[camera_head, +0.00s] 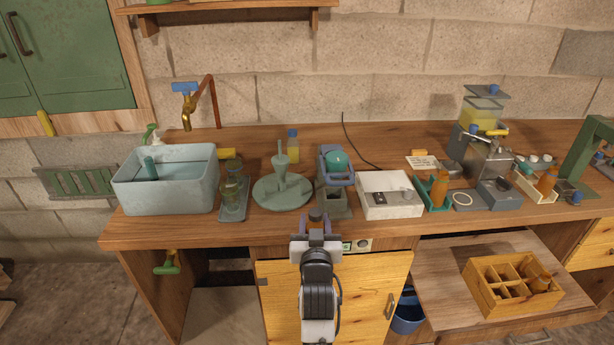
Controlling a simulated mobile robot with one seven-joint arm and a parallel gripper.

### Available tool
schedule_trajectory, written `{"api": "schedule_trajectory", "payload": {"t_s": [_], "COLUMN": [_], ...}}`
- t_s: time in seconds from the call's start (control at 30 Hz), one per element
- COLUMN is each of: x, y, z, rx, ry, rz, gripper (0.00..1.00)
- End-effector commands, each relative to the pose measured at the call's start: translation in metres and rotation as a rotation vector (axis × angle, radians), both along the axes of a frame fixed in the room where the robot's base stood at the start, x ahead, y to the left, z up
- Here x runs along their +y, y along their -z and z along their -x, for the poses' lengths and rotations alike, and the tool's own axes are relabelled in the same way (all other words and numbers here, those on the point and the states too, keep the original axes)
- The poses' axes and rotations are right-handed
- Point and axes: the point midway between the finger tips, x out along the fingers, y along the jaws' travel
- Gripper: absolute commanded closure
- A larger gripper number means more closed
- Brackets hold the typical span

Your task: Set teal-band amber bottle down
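My gripper (316,221) is low in the middle, in front of the counter's front edge. A small dark, rounded thing shows between its purple fingers. My gripper hides most of it, and I cannot tell whether it is a bottle or whether the fingers touch it. An amber bottle (439,190) stands upright in a green holder, right of the white scale. Another amber bottle (546,182) stands in a pale tray at the far right.
The counter (262,229) has a narrow clear front strip. Along it stand a basin (165,192), a green dish (268,196), a grey-green device (333,199), the white scale (390,205) and a metal machine (486,158). The crate rests on a lower pull-out board (437,290).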

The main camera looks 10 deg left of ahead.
Motion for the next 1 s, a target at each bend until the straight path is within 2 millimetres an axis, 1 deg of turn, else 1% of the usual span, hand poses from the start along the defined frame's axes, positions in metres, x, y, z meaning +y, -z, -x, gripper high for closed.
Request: {"api": "schedule_trajectory", "payload": {"t_s": [0.03, 0.07, 0.1, 0.17, 0.2, 0.27, 0.37, 0.8, 0.93, 1.0], "x": [-0.007, -0.009, -0.015, -0.022, -0.028, -0.033, -0.038, -0.053, -0.056, -0.054], "y": [0.032, 0.047, 0.073, 0.109, 0.133, 0.158, 0.185, 0.269, 0.291, 0.290], "z": [0.006, 0.010, 0.015, 0.023, 0.028, 0.033, 0.038, 0.055, 0.059, 0.060], "rx": [0.015, 0.015, 0.018, 0.019, 0.018, 0.013, 0.007, 0.001, 0.001, -0.003], "ry": [0.013, 0.018, 0.031, 0.048, 0.061, 0.074, 0.086, 0.120, 0.129, 0.124], "rz": [0.007, 0.007, 0.006, 0.005, 0.004, 0.002, 0.000, 0.000, 0.000, 0.000], "gripper": [0.86, 0.86, 0.86, 0.86, 0.86, 0.86, 0.86, 0.86, 0.86, 0.86]}}
